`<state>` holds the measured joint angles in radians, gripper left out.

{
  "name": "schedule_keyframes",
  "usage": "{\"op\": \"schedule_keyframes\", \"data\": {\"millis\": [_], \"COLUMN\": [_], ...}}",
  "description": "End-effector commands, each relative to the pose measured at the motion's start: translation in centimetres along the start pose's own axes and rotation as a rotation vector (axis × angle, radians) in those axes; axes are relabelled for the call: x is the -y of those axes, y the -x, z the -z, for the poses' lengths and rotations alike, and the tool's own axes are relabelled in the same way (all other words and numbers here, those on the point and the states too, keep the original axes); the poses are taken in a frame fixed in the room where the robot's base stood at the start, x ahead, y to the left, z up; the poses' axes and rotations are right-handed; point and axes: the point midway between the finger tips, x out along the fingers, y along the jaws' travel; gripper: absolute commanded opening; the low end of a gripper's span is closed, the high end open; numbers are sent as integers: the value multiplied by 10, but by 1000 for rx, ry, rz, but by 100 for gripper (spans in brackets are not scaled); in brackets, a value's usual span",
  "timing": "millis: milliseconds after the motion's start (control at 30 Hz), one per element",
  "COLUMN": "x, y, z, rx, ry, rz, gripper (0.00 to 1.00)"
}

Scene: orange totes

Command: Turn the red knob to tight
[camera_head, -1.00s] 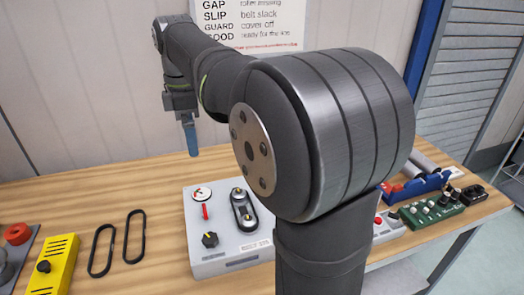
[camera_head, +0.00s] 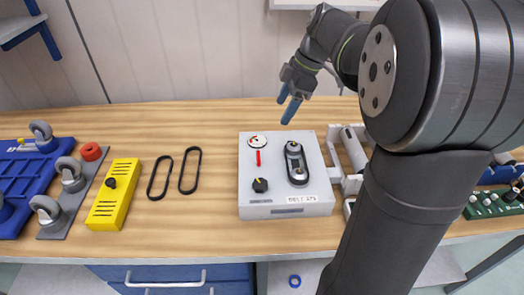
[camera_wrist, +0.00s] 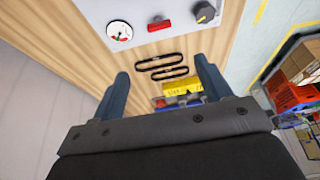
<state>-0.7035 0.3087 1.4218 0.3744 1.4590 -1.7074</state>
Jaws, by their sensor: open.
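A light grey box (camera_head: 278,204) stands on the wooden bench. On its top are a small red knob (camera_head: 258,157), a round white gauge (camera_head: 257,141) above it and a black knob (camera_head: 260,185) below it. A black belt loop over two pulleys (camera_head: 296,162) lies to their right. My gripper (camera_head: 285,106) is open and empty, with blue fingers, above the bench by the box's far edge, apart from the red knob. The wrist view shows the red knob (camera_wrist: 159,25) beyond my open fingers, with the gauge (camera_wrist: 119,31) and black knob (camera_wrist: 206,12) beside it.
Two black belts (camera_head: 175,173) lie left of the box, then a yellow cover (camera_head: 114,194) and a grey plate with casters (camera_head: 75,203). A white roller frame (camera_head: 350,150) stands close on the box's right, partly behind my arm. Bare bench lies behind the belts.

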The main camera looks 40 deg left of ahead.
Motion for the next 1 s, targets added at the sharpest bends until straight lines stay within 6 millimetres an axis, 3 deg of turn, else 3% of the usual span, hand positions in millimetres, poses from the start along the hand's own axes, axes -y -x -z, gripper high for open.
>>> {"op": "schedule_keyframes", "data": {"millis": [267,800,1000], "x": [1,0,0], "y": [-27,-141,-167], "z": [-4,-2,-1], "rx": [-21,-19,-20], "ry": [-2,-3,-3], "rz": [-4,-2,-4], "gripper": [71,71,71]}}
